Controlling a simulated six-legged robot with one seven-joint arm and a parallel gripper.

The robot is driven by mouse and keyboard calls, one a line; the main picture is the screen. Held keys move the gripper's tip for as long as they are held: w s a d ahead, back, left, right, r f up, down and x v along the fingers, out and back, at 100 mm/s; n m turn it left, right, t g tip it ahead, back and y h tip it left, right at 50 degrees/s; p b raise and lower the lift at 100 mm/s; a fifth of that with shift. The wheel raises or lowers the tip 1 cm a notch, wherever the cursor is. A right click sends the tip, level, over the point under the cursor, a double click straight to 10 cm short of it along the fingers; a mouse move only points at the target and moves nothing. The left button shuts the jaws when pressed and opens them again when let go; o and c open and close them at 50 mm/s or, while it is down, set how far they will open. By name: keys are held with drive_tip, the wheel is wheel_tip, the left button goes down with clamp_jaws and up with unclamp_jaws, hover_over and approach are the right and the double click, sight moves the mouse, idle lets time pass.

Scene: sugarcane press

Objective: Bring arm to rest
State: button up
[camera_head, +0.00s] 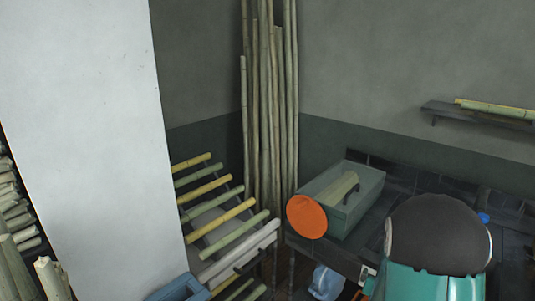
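A large dark, rounded part with teal below it fills the lower right, and I take it to be a link of my own arm. My gripper's fingers cannot be made out in this view. A grey-green box-shaped machine (362,208) with an orange round disc (306,216) on its near end stands on the dark counter (402,178). A short pale green piece of cane (338,188) shows at the box.
Tall canes (265,110) lean in the corner. A rack (215,222) of slanted canes stands left of the counter, with a blue bin (178,289) below. A wall shelf (478,114) holds canes. A white pillar (85,130) blocks the left; more canes (14,205) lie beyond it.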

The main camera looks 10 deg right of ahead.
drive_tip(key=s+a+r+n+g+y, duration=0.1)
drive_tip(key=s+a+r+n+y, duration=0.15)
drive_tip(key=a+r, duration=0.6)
drive_tip(key=s+a+r+n+g+y, duration=0.1)
drive_tip(key=s+a+r+n+y, duration=0.15)
drive_tip(key=a+r, duration=0.6)
drive_tip(key=s+a+r+n+g+y, duration=0.1)
drive_tip(key=s+a+r, duration=0.1)
drive_tip(key=s+a, duration=0.3)
drive_tip(key=s+a+r+n+g+y, duration=0.1)
drive_tip(key=s+a, duration=0.4)
drive_tip(key=s, duration=0.7)
wheel_tip(320, 180, up, 3)
drive_tip(key=shift+s+a+f+n+g, duration=0.2)
drive_tip(key=shift+n+g, duration=0.1)
drive_tip(key=shift+n, duration=0.2)
